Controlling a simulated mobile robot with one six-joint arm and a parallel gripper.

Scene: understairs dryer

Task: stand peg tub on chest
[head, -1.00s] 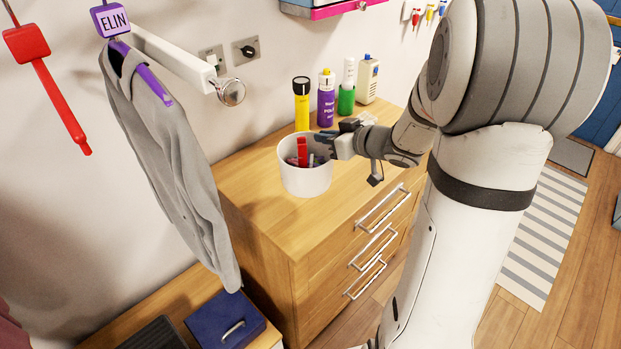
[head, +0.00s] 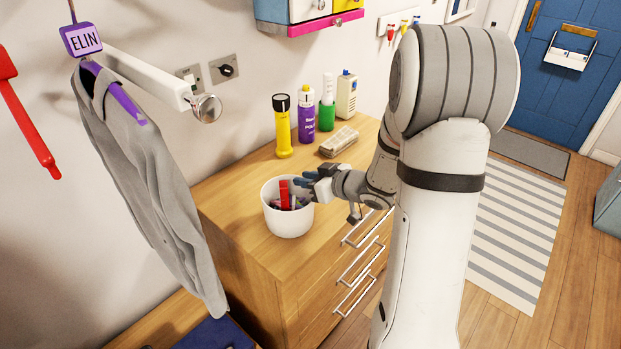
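The peg tub (head: 287,219) is a white round tub with red and dark pegs inside. It is upright over the front left part of the wooden chest's top (head: 238,189) and looks to be at or very near the surface; I cannot tell whether it touches. My gripper (head: 305,190) is at the tub's right rim, with its dark fingertips at the rim and over the opening. The fingers seem to be closed on the tub's wall, though the far finger is partly hidden by the rim and the pegs.
Behind the tub stand a yellow torch (head: 283,128), a purple bottle (head: 306,115), a green bottle (head: 327,105) and a cream box-like container (head: 346,95). A wrapped beige block (head: 339,141) lies nearer. A grey cardigan (head: 150,185) hangs at the left.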

